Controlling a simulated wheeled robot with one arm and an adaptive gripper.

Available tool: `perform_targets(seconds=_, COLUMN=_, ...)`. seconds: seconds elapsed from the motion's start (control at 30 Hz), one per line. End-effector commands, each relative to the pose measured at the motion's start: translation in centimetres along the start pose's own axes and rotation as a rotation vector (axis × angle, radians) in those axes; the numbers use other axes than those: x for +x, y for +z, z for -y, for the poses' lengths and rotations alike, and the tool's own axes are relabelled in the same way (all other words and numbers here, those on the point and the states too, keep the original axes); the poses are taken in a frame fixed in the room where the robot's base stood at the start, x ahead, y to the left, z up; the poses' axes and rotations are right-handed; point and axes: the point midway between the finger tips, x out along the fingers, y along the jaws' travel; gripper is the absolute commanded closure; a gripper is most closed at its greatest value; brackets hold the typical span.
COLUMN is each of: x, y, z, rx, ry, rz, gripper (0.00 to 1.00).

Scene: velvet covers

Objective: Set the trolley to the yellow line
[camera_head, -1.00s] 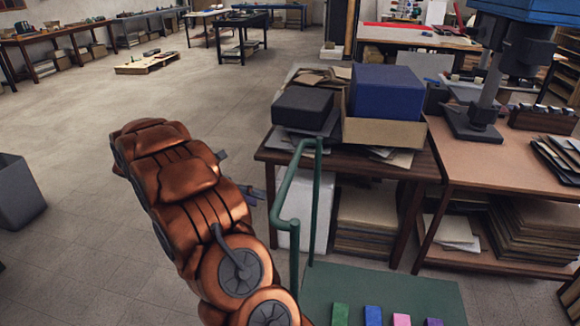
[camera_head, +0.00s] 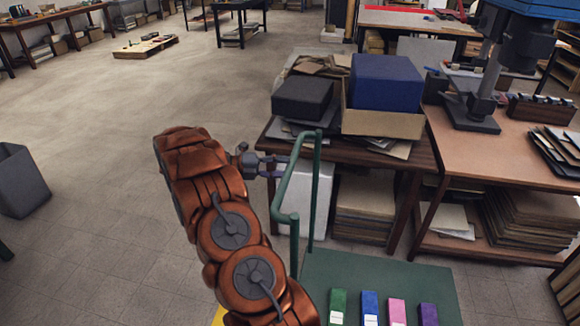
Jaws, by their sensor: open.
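The green trolley stands at the lower middle right, with its tube handle (camera_head: 284,190) upright at its left end. Its flat green deck (camera_head: 375,273) carries several small blocks: green (camera_head: 338,304), blue (camera_head: 370,306), pink (camera_head: 397,311) and purple (camera_head: 428,313). My gripper (camera_head: 279,167) is open, its fingers pointing right at the handle's upper left side. I cannot tell whether they touch the handle or go around it. A small bit of yellow (camera_head: 219,316) on the floor shows at the bottom edge, mostly hidden by my arm.
A dark wooden table (camera_head: 428,158) with a blue box (camera_head: 386,82) and a black box (camera_head: 303,97) stands just behind the trolley. A workbench (camera_head: 480,155) with a drill press is at the right. A grey bin (camera_head: 20,182) stands far left. The floor at left is open.

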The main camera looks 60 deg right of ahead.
Motion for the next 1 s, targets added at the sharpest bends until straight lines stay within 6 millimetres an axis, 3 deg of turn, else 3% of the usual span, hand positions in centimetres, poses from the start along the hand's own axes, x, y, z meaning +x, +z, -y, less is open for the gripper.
perform_targets(seconds=0.23, x=2.7, y=0.0, z=0.2, rx=0.002, ry=-0.001, rz=-0.001, gripper=0.48)
perform_targets(seconds=0.6, x=3.2, y=0.0, z=0.1, rx=0.002, ry=0.0, rz=0.0, gripper=0.48)
perform_targets(seconds=1.0, x=3.2, y=0.0, z=0.1, rx=0.002, ry=0.0, rz=0.0, gripper=0.89)
